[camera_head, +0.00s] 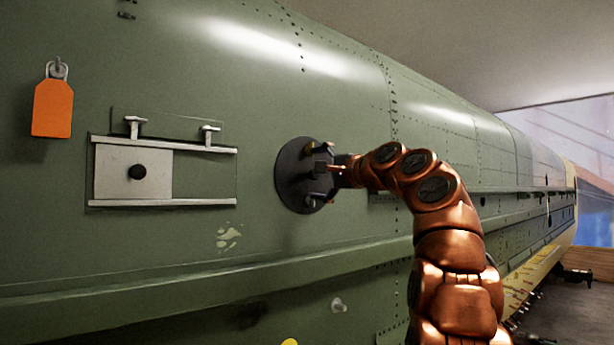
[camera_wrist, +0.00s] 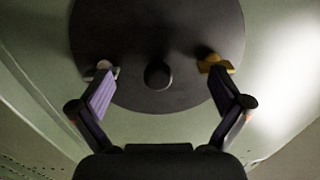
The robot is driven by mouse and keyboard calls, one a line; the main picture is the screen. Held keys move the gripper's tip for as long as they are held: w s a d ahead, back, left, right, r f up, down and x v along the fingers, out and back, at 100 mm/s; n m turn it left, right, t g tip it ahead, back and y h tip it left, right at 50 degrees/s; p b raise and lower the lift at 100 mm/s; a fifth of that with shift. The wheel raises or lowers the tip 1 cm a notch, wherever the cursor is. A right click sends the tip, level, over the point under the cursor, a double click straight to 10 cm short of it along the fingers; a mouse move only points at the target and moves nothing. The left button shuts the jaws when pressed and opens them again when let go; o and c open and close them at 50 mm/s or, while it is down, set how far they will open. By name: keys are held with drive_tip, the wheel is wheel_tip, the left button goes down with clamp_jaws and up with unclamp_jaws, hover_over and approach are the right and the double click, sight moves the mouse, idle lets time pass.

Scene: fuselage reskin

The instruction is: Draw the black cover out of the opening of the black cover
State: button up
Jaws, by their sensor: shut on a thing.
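The black cover (camera_head: 291,183) is a round dark disc on the green fuselage side, in the middle of the head view. My gripper (camera_head: 331,172) is at the disc's outer face. In the wrist view my gripper (camera_wrist: 158,68) has its two fingers well apart, one on each side of the knob, with the tips at the cover. It is shut on the black cover. The opening behind the disc is hidden, so I cannot tell how deep the cover sits.
A railed frame with a pale sliding plate (camera_head: 110,172) and black knob is left of the cover. An orange tag (camera_head: 52,108) hangs at far left. A long ledge (camera_head: 200,277) runs below along the fuselage. Open space lies right of my arm.

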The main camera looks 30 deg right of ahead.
drive_tip(key=shift+s+a, duration=0.1)
drive_tip(key=shift+s, duration=0.25)
clamp_jaws()
drive_tip(key=shift+w+f, duration=0.15)
drive_tip(key=shift+s, duration=0.2)
drive_tip(key=shift+s+d+b, duration=0.2)
drive_tip(key=shift+s+b, duration=0.15)
drive_tip(key=shift+s, duration=0.15)
drive_tip(key=shift+s, duration=0.35)
drive_tip(key=shift+s+d+b, duration=0.2)
drive_tip(key=shift+s+b, duration=0.1)
drive_tip(key=shift+s, duration=1.1)
